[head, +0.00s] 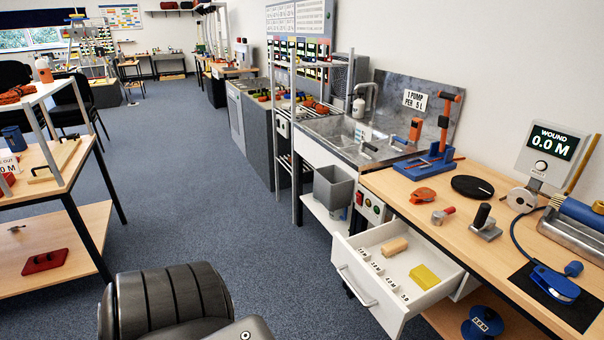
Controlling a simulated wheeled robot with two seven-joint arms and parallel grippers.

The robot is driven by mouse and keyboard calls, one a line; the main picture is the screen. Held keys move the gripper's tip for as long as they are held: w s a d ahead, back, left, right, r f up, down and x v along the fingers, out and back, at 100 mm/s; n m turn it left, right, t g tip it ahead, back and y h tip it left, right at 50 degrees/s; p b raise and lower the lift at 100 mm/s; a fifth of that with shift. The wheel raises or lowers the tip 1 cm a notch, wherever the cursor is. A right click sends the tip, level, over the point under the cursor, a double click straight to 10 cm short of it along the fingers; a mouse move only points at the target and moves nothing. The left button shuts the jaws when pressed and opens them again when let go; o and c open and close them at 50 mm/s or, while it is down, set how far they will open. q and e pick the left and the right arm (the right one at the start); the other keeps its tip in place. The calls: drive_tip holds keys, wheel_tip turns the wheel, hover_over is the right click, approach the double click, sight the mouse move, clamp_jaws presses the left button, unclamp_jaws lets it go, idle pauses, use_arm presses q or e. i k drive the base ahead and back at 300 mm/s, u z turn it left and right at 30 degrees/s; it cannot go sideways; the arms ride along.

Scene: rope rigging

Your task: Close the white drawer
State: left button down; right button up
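The white drawer (418,310) sits under the wooden workbench at the lower right and is pulled well out. Its front panel with a pale bar handle (357,287) faces left into the aisle. Inside lie a tan block (394,247), a yellow block (425,277) and several small labels along the front. Neither of my grippers shows in the head view. Only a dark rounded part of mine shows at the bottom, left of the drawer and apart from it.
The wooden workbench (450,207) holds tools, a black disc (472,187) and a "WOUND 0.0 M" display (552,142). A grey bin (333,187) stands on a low shelf beyond the drawer. A table (70,160) stands at left. The blue carpet (215,210) between is clear.

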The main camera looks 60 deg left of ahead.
sight(369, 289)
drive_tip(key=k, duration=0.15)
drive_tip(key=u, duration=0.7)
